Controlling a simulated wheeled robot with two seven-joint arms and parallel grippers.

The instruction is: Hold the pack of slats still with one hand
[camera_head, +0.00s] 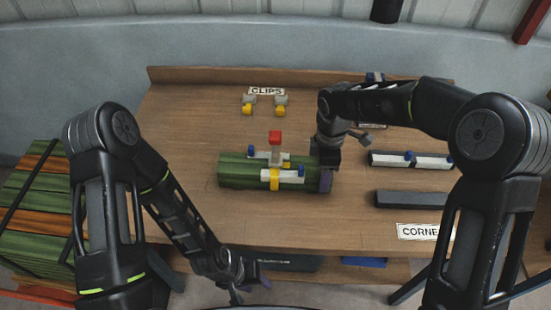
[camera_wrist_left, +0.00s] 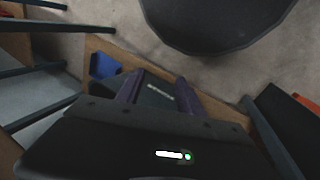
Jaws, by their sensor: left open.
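The pack of green slats (camera_head: 236,172) lies crosswise on the wooden table. A yellow band (camera_head: 274,180), white pieces with blue knobs and a red-topped piece (camera_head: 275,138) sit on it. My right gripper (camera_head: 326,172) is at the pack's right end, with a purple finger against or just beside it. My wrist covers that end, so I cannot tell whether it grips. My left gripper (camera_head: 250,278) hangs low in front of the table's front edge, away from the pack. In the left wrist view its two purple fingers (camera_wrist_left: 158,90) are apart, with nothing between them.
Clips (camera_head: 248,105) stand at the back by a label. Dark bars (camera_head: 410,199) and a bar with blue knobs (camera_head: 395,159) lie on the right, near a corner label (camera_head: 425,232). A strapped stack of slats (camera_head: 30,215) stands left. The table's left part is clear.

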